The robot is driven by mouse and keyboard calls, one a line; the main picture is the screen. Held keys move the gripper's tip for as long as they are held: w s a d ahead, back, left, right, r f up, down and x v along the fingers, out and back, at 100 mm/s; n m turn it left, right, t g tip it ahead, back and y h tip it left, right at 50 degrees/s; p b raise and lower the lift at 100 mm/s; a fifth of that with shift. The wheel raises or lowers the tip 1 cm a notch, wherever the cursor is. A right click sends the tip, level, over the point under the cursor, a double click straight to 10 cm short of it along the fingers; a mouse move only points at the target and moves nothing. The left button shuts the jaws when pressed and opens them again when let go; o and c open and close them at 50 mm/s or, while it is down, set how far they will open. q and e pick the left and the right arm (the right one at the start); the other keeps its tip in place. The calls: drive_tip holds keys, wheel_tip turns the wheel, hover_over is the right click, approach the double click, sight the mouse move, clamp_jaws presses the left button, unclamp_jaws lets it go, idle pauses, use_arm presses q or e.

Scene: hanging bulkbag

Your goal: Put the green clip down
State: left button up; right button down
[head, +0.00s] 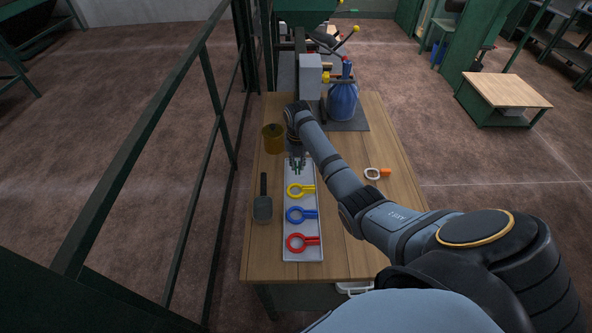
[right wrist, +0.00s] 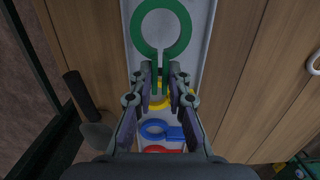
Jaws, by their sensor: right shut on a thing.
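The green clip (right wrist: 142,44) is a flat ring with a straight handle. My right gripper (right wrist: 160,85) is shut on its handle in the right wrist view. In the head view my right gripper (head: 298,167) is over the far end of the grey tray (head: 291,255) and hides most of the clip. Whether the clip touches the tray I cannot tell. Yellow (head: 294,191), blue (head: 295,215) and red (head: 296,243) clips lie in a row in the tray, handles to the right. My left gripper is not in view.
A dark scoop (head: 263,208) and a brown pot (head: 273,140) stand left of the tray. A white ring with an orange handle (head: 372,174) lies to the right. A blue bag (head: 343,102) is at the back. A green rail runs along the left.

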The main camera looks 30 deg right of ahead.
drive_tip(key=f, duration=0.1)
drive_tip(key=f+p, duration=0.1)
drive_tip(key=f, duration=0.1)
drive_tip(key=shift+a+f, duration=0.3)
drive_tip(key=shift+a, duration=0.1)
drive_tip(key=shift+f, duration=0.15)
drive_tip(key=c, duration=1.3)
unclamp_jaws()
drive_tip(key=r, duration=1.2)
drive_tip(key=shift+s+a+r+b, duration=0.1)
drive_tip(key=shift+s+a+b, duration=0.1)
drive_tip(key=shift+s+b, duration=0.2)
